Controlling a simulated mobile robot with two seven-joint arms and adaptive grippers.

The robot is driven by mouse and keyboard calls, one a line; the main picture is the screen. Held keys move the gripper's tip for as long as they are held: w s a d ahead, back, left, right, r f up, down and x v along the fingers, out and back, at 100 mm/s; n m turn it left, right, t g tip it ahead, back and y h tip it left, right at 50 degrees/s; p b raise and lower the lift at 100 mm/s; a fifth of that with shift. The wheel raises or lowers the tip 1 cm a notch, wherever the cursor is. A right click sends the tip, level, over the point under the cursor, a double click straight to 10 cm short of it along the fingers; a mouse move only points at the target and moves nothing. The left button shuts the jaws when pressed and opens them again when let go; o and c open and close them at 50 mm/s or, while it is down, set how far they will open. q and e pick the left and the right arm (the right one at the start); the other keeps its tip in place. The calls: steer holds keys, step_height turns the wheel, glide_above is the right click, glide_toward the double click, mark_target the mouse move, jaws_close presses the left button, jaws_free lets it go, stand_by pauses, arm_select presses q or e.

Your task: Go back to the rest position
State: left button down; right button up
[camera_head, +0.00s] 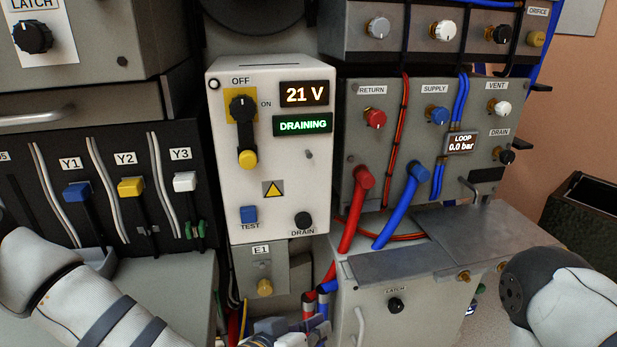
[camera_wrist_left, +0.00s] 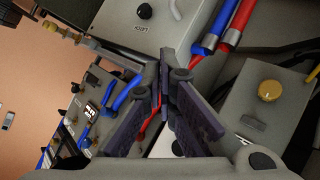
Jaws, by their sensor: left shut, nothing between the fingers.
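My left arm (camera_head: 80,290) comes in from the left, low in the head view. Its gripper (camera_head: 270,328) shows only in part at the bottom edge, in front of the hoses below the white power box. In the left wrist view the two dark fingers (camera_wrist_left: 173,78) are together with nothing between them. My right arm (camera_head: 560,290) shows at the lower right, and its gripper is out of view.
The white box (camera_head: 285,170) reads 21 V and DRAINING. Red (camera_head: 350,220) and blue (camera_head: 400,212) hoses run down from the loop panel (camera_head: 460,105), which reads 0.0 bar. The E1 box (camera_head: 262,268) and LATCH cabinet (camera_head: 385,325) stand close to the left gripper.

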arm_select(q)
steer(key=s+a+f+g+y, duration=0.1)
steer(key=s+a+f+g, duration=0.3)
steer(key=s+f, duration=0.5)
steer(key=s+a+f+g+y, duration=0.25)
steer(key=s+a+f, duration=0.2)
steer(key=s, duration=0.75)
steer(key=s+a+f+n+g+y+p, duration=0.1)
steer(key=s+a+g+y, duration=0.3)
steer(key=s+a, duration=1)
steer(key=shift+s+a+g, duration=0.4)
steer(key=shift+s+g, duration=0.15)
steer(key=shift+g, duration=0.1)
arm_select(e)
steer(key=shift+w+r+t, duration=0.5)
steer(key=shift+w+r, duration=0.55)
steer(key=shift+r, duration=0.05)
stand_by(2.8)
